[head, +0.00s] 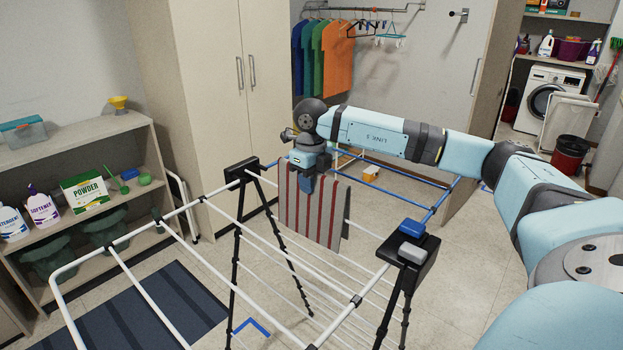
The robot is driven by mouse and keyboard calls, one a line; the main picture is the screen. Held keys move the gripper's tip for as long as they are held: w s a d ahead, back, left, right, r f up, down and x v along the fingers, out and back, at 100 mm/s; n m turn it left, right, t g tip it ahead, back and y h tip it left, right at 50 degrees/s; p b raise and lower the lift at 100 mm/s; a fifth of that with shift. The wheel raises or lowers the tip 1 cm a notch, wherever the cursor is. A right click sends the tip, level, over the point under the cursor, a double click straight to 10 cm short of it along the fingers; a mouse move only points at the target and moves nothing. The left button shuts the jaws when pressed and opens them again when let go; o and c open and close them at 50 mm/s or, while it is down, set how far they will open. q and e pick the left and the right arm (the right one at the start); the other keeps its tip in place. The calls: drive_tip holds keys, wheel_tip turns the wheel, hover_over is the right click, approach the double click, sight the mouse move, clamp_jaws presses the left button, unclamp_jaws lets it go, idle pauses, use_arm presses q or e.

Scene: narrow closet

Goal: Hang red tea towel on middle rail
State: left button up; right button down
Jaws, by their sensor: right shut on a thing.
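The red tea towel (321,222), grey with red stripes, hangs spread out at the middle of the drying rack (196,202). My right gripper (307,184) reaches in from the right and is shut on the towel near its upper edge. The towel hangs along a white rail (363,231), which comes out past its right side. The gripper and the cloth hide the rail behind them, so I cannot tell whether the towel rests on it. My left gripper is not in view.
A shelf with bottles and a powder box (84,190) stands at the left. Tall cabinets (215,100) stand behind the rack. The rack's black hinges (409,250) flank the towel. Its nearer white rails are bare. A striped mat (150,310) lies on the floor.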

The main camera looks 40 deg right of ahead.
sight(311, 209)
drive_tip(key=shift+f+b, duration=0.85)
drive_tip(key=shift+f, duration=0.8)
drive_tip(key=shift+f+b, duration=0.5)
drive_tip(key=shift+f, duration=0.5)
drive_tip(key=shift+f+b, duration=0.65)
drive_tip(key=shift+f, duration=0.75)
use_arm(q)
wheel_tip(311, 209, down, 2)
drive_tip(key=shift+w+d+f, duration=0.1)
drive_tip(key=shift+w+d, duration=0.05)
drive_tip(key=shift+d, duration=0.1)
